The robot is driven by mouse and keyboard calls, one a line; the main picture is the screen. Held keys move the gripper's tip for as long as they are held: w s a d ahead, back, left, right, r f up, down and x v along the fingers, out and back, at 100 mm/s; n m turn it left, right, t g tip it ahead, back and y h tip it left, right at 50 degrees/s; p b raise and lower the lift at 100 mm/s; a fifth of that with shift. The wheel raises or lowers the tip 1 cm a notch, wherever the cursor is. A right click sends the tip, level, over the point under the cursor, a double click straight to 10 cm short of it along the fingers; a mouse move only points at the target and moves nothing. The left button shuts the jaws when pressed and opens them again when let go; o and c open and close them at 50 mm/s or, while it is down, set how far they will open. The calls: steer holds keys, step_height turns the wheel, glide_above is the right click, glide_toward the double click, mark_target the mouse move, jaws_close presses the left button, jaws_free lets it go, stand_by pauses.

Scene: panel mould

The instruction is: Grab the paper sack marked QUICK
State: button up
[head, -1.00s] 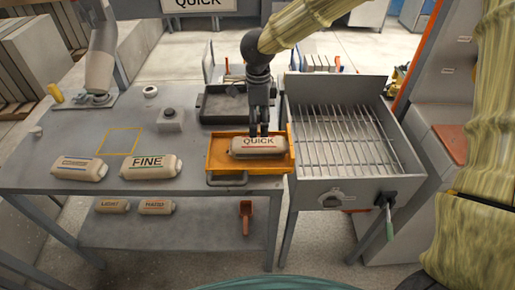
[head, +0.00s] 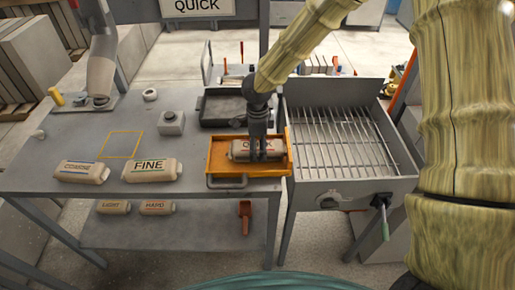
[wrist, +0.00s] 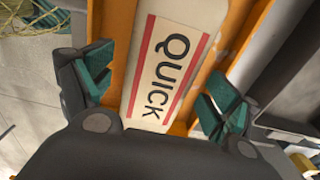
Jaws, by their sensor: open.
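The paper sack marked QUICK (head: 240,150) lies in an orange tray (head: 218,168) at the right end of the grey table. My gripper (head: 265,155) points down over the sack and covers part of its label in the head view. In the wrist view the QUICK sack (wrist: 168,65) runs between the two spread fingers, its red-framed label in full sight. My gripper (wrist: 160,95) is open, with green-padded fingers on either side of the sack. I see gaps between both fingers and the sack.
Sacks marked COARSE (head: 82,172) and FINE (head: 151,171) lie on the table (head: 60,140) at left. LIGHT (head: 114,207) and HARD (head: 157,207) sacks lie on the lower shelf. A dark tray (head: 212,108) is behind the orange one; a barred metal box (head: 345,140) stands right.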

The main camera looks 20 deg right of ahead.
steer(key=shift+f, duration=0.35)
steer(key=c, duration=1.2)
